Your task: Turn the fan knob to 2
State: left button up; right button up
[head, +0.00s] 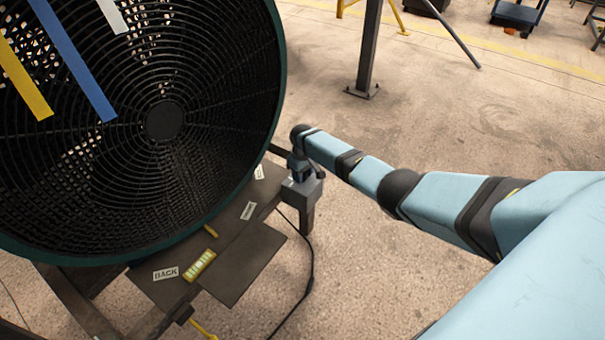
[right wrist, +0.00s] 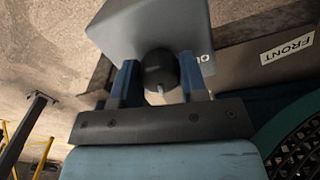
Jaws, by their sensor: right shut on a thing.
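The fan (head: 164,120) is a large round black-grilled drum with a dark green rim at the left of the head view. Its grey control box (head: 307,190) sits at the right edge of the fan's stand and fills the top of the right wrist view (right wrist: 150,25). The fan knob (right wrist: 160,72) is round and dark, with a pale mark pointing down in the right wrist view. My right gripper (head: 301,176) is at the box, its two blue fingers shut on the knob's sides. The number scale is not readable. My left gripper is not in view.
Blue (head: 72,60), yellow and white ribbons hang before the grille. A brown stand plate (head: 240,265) carries several labels and a yellow level (head: 200,265). A black cable (head: 308,265) runs down to the floor. A dark post (head: 369,50) stands behind. Floor at right is open.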

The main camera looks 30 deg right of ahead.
jog(key=o, duration=0.9)
jog(key=shift+r, duration=0.55)
notch_tip(320, 180, up, 5)
jog(key=shift+r+p, duration=0.15)
jog(key=shift+p, duration=0.85)
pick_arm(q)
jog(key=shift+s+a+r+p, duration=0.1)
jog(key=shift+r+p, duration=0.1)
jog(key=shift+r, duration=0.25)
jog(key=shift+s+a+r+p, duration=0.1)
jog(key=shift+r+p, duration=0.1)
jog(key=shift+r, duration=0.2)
pick_arm(e)
notch_tip(320, 180, up, 8)
jog(key=shift+f, duration=0.25)
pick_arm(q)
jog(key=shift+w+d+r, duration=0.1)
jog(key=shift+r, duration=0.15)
pick_arm(e)
jog(key=shift+f, duration=0.1)
